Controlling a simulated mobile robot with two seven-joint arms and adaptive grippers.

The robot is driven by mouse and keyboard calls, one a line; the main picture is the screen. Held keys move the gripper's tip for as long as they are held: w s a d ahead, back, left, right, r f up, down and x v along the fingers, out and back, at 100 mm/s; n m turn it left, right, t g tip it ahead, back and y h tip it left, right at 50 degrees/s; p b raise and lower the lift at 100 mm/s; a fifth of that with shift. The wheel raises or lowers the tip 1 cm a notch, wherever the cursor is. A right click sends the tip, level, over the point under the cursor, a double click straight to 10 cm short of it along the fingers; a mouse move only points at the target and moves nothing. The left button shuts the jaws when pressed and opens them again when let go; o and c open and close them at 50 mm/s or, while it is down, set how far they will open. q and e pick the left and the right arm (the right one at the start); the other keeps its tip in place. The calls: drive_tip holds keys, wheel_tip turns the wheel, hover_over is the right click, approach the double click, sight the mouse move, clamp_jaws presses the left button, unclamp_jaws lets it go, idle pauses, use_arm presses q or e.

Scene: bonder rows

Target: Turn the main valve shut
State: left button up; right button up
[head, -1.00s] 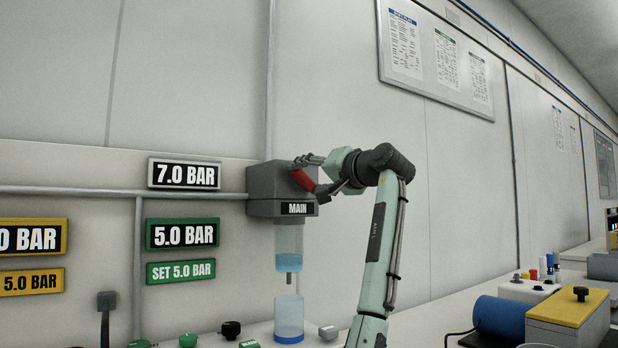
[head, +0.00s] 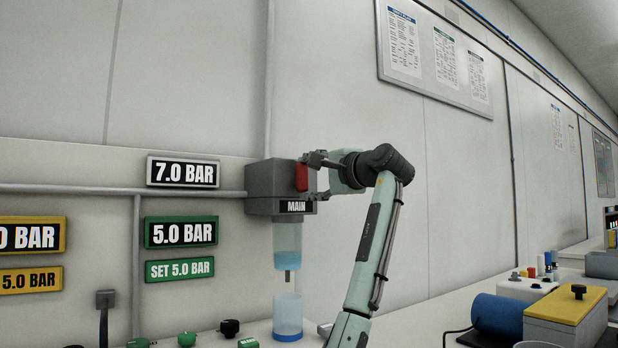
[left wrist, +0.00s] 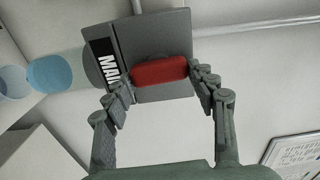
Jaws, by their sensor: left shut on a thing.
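The main valve is a grey box (head: 265,188) on the wall with a black "MAIN" label (head: 296,207). Its red handle (head: 301,177) stands about upright on the box's right face. My left gripper (head: 311,178) reaches it from the right and is shut on the handle, one finger above and one below. In the left wrist view the red handle (left wrist: 160,71) lies between the two fingertips (left wrist: 158,80), at its two ends, in front of the grey box (left wrist: 150,42). My right gripper is out of view.
A white sign (head: 183,173) reads 7.0 BAR and a green one (head: 181,233) 5.0 BAR. A clear blue bowl (head: 287,246) hangs under the box, above a similar cup (head: 287,317). Right of the arm, a blue cylinder (head: 495,317) and yellow-topped box (head: 565,305) stand on the bench.

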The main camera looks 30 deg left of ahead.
use_arm(q)
drive_tip(key=shift+m, duration=0.4)
drive_tip(key=o, duration=1.2)
drive_tip(key=shift+c, duration=0.2)
drive_tip(key=v, duration=1.2)
drive_tip(key=x, duration=1.2)
drive_tip(key=shift+n, duration=0.3)
